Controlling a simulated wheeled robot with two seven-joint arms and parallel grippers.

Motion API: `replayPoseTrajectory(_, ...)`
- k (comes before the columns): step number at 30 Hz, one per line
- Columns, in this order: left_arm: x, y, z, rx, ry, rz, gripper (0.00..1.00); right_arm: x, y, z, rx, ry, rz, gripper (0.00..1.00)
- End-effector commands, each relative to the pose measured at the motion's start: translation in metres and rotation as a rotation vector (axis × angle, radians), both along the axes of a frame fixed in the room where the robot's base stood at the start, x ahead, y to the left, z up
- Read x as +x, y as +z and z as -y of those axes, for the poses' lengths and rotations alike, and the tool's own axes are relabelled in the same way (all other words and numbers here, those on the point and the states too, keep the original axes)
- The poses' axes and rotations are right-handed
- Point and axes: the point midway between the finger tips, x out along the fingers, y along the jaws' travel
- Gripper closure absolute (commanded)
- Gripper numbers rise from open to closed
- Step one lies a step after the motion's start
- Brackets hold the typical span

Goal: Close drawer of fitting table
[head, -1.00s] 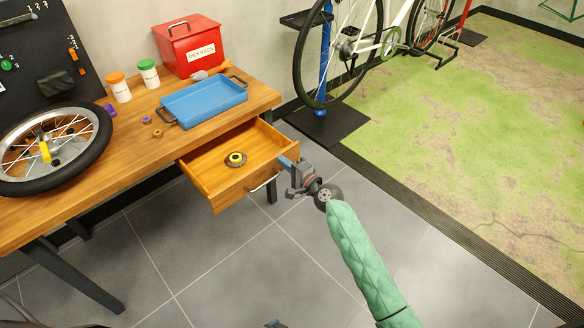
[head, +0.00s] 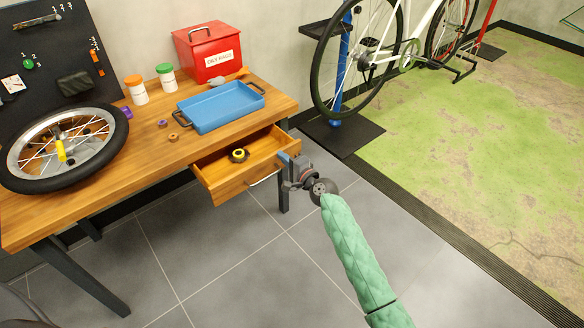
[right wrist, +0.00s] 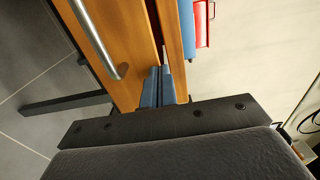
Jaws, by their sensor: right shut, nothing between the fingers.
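The wooden fitting table (head: 60,218) stands at the left in the head view. Its drawer (head: 262,176) is partly pulled out, and a small round part with yellow (head: 239,155) lies inside. A metal handle (head: 264,178) is on the drawer front; it also shows in the right wrist view (right wrist: 95,38). My right gripper (head: 284,158) is shut and empty, its blue fingertips at the right end of the drawer front. In the right wrist view the fingertips (right wrist: 160,74) appear to meet the front panel's edge. My left gripper is not in view.
On the tabletop are a blue tray (head: 222,108), a red box (head: 207,55), two jars and a wheel (head: 62,150). A bicycle stand base (head: 342,138) is on the floor to the right. The grey floor before the drawer is clear.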

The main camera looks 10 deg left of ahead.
Motion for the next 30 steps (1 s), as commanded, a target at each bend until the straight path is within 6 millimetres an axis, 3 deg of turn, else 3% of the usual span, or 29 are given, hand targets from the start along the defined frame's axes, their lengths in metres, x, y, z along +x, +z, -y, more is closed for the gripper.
replayPoseTrajectory(9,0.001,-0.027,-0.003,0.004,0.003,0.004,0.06,0.036,-0.002,-0.047,0.002,0.001,0.001,1.00)
replayPoseTrajectory(15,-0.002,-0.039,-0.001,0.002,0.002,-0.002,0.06,0.051,-0.001,-0.065,0.000,0.000,0.000,1.00)
replayPoseTrajectory(30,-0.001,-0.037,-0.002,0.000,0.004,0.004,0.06,0.057,0.000,-0.073,0.000,0.000,0.000,1.00)
